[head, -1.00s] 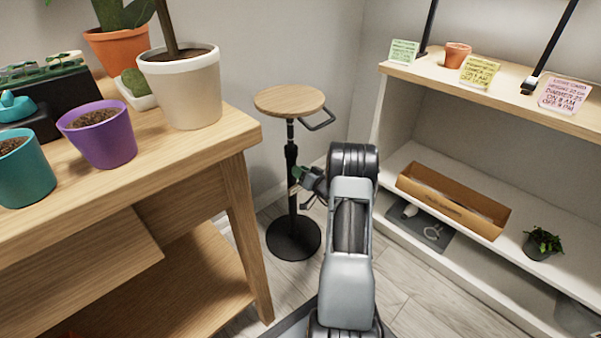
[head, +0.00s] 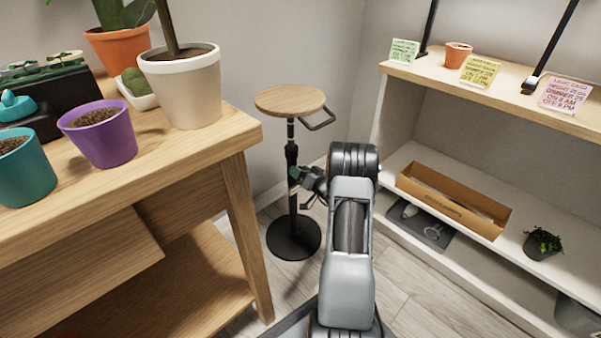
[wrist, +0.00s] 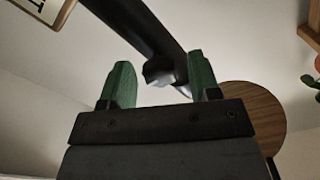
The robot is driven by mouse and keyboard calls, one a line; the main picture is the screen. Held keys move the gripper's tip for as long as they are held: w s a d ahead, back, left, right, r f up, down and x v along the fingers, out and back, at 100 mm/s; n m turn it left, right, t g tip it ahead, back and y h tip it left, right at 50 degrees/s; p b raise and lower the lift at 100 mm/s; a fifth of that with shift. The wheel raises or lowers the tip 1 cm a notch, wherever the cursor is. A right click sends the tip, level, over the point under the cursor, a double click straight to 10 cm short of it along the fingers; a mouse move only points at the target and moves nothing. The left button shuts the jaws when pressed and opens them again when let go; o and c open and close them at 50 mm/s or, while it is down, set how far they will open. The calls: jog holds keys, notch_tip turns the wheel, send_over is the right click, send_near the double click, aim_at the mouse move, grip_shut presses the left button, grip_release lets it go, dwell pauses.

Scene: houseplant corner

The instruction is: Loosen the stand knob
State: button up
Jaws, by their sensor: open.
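The plant stand has a round wooden top (head: 290,99), a black post (head: 291,155) and a round black base (head: 293,238), and it stands upright on the floor. My gripper (head: 298,175) is at the middle of the post in the head view. In the wrist view the green fingers of my gripper (wrist: 160,64) are open, one on each side of the dark stand knob (wrist: 160,74). A gap shows between the knob and the left finger; the right finger is closer, and I cannot tell if it touches. In the head view the knob cannot be made out.
A wooden table (head: 190,150) with several pots is at the left, close to the stand. A white shelf unit (head: 430,175) holding a cardboard box (head: 453,201) is at the right. The wall is close behind the stand.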

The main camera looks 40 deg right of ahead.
jog(key=s+d+p, duration=0.2)
jog(key=s+p, duration=0.2)
jog(key=s, duration=0.9)
jog(key=shift+s, duration=0.35)
jog(key=shift+a, duration=0.1)
